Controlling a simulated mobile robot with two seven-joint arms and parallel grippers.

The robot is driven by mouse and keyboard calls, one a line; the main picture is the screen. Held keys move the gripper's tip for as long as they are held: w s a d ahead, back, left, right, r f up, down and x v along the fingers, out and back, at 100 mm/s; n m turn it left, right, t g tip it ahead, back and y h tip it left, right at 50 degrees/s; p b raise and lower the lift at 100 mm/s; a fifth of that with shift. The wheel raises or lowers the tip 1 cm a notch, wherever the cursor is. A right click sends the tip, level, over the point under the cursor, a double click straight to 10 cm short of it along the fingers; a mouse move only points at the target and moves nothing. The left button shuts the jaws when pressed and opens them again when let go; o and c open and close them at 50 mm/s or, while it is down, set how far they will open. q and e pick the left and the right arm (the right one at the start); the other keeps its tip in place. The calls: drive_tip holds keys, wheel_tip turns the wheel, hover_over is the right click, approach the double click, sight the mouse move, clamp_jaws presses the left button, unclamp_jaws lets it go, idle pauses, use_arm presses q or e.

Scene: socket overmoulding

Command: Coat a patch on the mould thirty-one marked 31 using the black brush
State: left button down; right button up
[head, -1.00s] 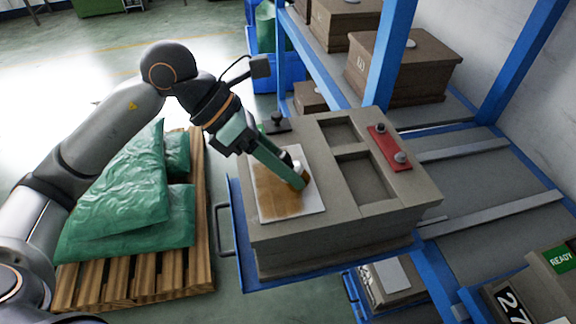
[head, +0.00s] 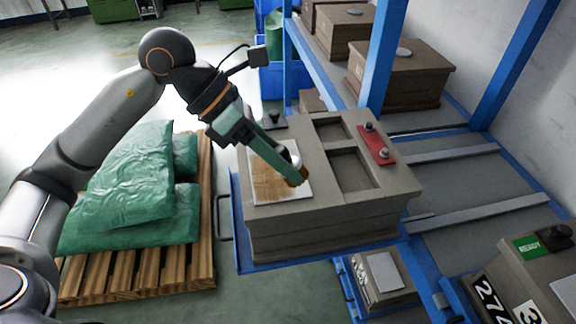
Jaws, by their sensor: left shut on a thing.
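My left gripper (head: 292,174) reaches down from the upper left over a grey mould block. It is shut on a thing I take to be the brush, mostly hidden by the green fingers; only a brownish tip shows. The tip is at the right side of a white plate (head: 297,199) on top of the mould (head: 340,215). I cannot tell whether it touches. A brown, streaky coated patch (head: 267,181) covers much of the plate. No number 31 is readable on this mould. My right gripper is not in view.
The mould has two open pockets and a red strip (head: 376,146) with knobs. It sits on a blue-framed rack with posts (head: 382,55). Brown boxes (head: 402,72) stand behind. A smaller block (head: 378,278) and a block with a green READY label (head: 541,242) are lower right. Green sacks (head: 130,185) lie on a pallet.

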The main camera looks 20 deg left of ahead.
sight(283, 148)
use_arm(q)
drive_tip(key=shift+r+p, duration=1.1)
drive_tip(key=shift+r, duration=0.95)
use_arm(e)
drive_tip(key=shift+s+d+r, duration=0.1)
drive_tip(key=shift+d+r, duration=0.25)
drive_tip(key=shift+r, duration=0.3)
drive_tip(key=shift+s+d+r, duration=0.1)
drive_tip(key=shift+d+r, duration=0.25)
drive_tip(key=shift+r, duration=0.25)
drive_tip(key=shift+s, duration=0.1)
